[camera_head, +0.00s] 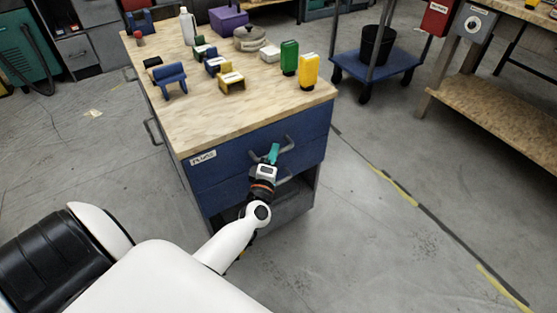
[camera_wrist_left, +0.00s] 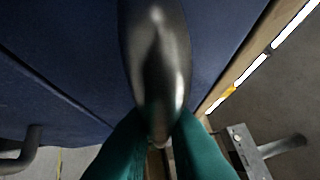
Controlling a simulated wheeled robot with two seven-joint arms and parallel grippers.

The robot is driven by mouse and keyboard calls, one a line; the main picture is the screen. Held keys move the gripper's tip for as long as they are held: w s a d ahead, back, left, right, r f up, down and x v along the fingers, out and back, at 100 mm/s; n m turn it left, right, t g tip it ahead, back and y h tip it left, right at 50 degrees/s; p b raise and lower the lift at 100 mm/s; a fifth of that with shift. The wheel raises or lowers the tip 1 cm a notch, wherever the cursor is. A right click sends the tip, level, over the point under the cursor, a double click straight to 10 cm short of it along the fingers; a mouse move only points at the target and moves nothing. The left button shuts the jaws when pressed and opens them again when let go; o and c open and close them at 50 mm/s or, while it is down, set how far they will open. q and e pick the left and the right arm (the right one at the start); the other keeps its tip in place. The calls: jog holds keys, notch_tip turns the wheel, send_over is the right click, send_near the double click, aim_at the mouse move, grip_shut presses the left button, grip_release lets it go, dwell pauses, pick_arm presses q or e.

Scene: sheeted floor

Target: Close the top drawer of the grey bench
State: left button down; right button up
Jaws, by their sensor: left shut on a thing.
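The bench (camera_head: 150,90) has a wooden top and blue drawer fronts. The top drawer front (camera_head: 312,130) is just under the top's edge and looks about flush; I cannot tell whether a small gap remains. My left gripper (camera_head: 273,153) is at the front of the bench, shut on the top drawer's metal handle (camera_head: 288,145). In the left wrist view the green fingertips (camera_wrist_left: 158,143) sit on either side of the grey handle (camera_wrist_left: 157,65), in front of the blue drawer face (camera_wrist_left: 60,60). My right gripper is not in view.
A lower handle (camera_head: 284,179) sits below, above a dark open space in the bench. A blue cart (camera_head: 375,65) and another bench (camera_head: 500,100) stand right. Floor at the front right is clear.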

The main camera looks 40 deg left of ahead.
pick_arm(q)
jog(key=shift+a+r, duration=0.1)
jog(key=shift+a, duration=0.05)
jog(key=c, duration=1.5)
grip_release()
jog(key=shift+a, duration=0.1)
jog(key=shift+o, duration=0.2)
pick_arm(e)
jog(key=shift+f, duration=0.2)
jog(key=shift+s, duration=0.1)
pick_arm(q)
jog(key=v, duration=1.2)
jog(key=shift+p, duration=0.3)
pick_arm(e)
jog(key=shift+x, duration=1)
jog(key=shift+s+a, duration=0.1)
